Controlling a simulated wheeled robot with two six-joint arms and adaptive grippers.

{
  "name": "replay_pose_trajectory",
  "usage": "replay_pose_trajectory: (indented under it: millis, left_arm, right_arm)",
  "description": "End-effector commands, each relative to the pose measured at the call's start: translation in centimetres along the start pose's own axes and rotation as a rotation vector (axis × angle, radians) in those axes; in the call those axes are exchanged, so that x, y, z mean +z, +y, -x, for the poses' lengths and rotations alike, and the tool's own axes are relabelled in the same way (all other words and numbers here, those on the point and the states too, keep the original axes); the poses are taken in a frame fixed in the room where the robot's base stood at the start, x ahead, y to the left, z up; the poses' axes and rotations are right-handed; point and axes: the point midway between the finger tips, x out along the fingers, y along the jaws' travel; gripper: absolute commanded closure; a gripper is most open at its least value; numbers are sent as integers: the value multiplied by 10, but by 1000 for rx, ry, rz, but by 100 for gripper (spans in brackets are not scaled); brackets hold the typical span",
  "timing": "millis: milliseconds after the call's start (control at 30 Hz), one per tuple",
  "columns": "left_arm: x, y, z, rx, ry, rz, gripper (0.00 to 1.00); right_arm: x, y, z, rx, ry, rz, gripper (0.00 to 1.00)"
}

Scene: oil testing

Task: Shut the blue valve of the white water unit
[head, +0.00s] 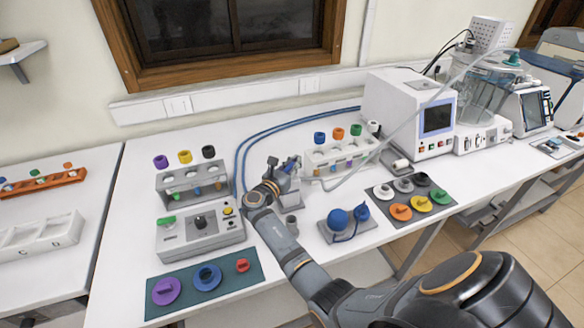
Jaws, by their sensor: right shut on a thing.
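A white box unit (384,108) with a dark screen stands at the back right of the bench. Two blue hoses (300,124) run from beside it, along the back and down to the left of my right gripper. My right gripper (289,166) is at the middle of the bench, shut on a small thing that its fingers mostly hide. I cannot tell for sure which white unit is the water unit. My left gripper is out of view.
A grey control box (200,234) and a tube rack (190,184) stand left of my right arm. A green mat (222,278) with coloured knobs lies in front. A rack with coloured caps (338,155) and a dark mat (435,207) are to the right.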

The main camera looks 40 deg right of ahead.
Motion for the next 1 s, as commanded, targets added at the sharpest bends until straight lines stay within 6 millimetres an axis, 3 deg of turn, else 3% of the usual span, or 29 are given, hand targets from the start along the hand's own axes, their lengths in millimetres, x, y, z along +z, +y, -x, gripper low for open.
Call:
replay_pose_trajectory:
  millis: [33,600,1000]
  left_arm:
    - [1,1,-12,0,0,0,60]
    - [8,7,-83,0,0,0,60]
    - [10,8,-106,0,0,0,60]
  right_arm:
    - [-5,0,0,-41,-1,-2,100]
    - [-5,-18,4,-519,-1,-2,100]
    - [-2,-23,8,-667,1,0,100]
